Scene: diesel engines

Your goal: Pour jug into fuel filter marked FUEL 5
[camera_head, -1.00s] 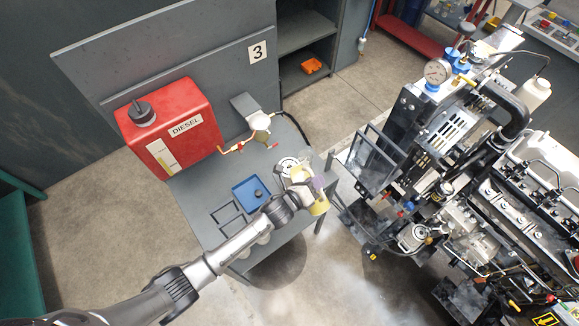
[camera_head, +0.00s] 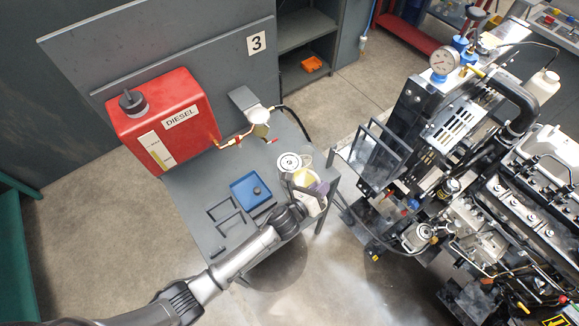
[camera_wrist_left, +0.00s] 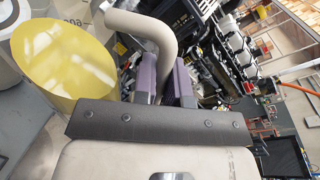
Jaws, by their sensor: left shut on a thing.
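The jug is clear with yellow liquid inside. It shows in the head view (camera_head: 304,181) over the right edge of the bench, and in the left wrist view its yellow contents (camera_wrist_left: 65,62) fill the upper left. My left gripper (camera_head: 319,191) is shut on the jug's handle; its purple-grey fingers (camera_wrist_left: 164,78) sit on either side of the pale curved handle (camera_wrist_left: 150,35) in the wrist view. I cannot read a FUEL 5 mark in either view. A round filter-like part (camera_head: 418,236) sits on the engine at right. My right gripper is not in view.
The grey bench (camera_head: 200,190) carries a red DIESEL tank (camera_head: 165,125), a tap (camera_head: 258,115), a blue tray (camera_head: 251,191) and a white round-topped canister (camera_head: 288,163) close to the jug. Open floor lies between the bench and the engine (camera_head: 460,130).

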